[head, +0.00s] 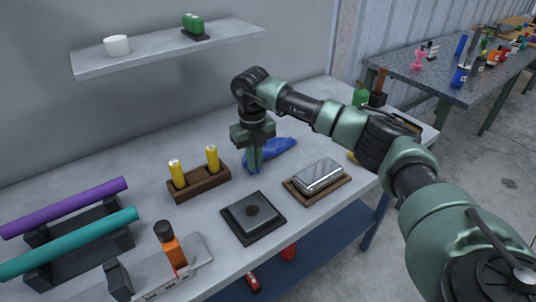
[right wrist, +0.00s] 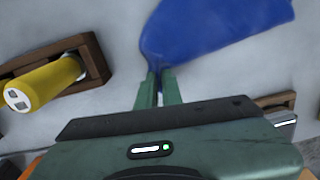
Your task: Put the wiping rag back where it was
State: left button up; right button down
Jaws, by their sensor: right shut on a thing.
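The wiping rag is a blue cloth (head: 272,151) lying on the grey workbench (head: 133,165), behind the yellow cylinders and the silver block. It also shows in the right wrist view (right wrist: 212,30), spread out with one narrow end toward my fingers. My right gripper (head: 254,170) points down at the rag's near left end. In the right wrist view its green fingers (right wrist: 156,80) are shut on that narrow end. The rest of the rag appears to rest on the bench. My left gripper is not in view.
A wooden holder with yellow cylinders (head: 212,158) stands left of my gripper. A dark square plate (head: 252,216) and a silver block on a wooden tray (head: 319,176) lie in front. Purple (head: 65,207) and teal (head: 70,244) tubes lie at left. A shelf (head: 160,50) hangs above.

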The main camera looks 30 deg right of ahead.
jog(key=c, duration=1.2)
grip_release()
jog(key=shift+r, duration=0.15)
jog(key=shift+s+a+r+p, duration=0.15)
jog(key=shift+a+r+p, duration=0.05)
jog(key=shift+r+p, duration=0.4)
jog(key=shift+s+a+r+p, duration=0.1)
jog(key=shift+a+r+p, duration=0.05)
jog(key=shift+r+p, duration=0.4)
notch_tip(320, 180, up, 8)
jog(key=s+a+p, duration=0.2)
jog(key=p, duration=0.3)
jog(key=shift+a+f+p, duration=0.25)
jog(key=shift+a+p, duration=0.05)
jog(key=shift+a, duration=0.1)
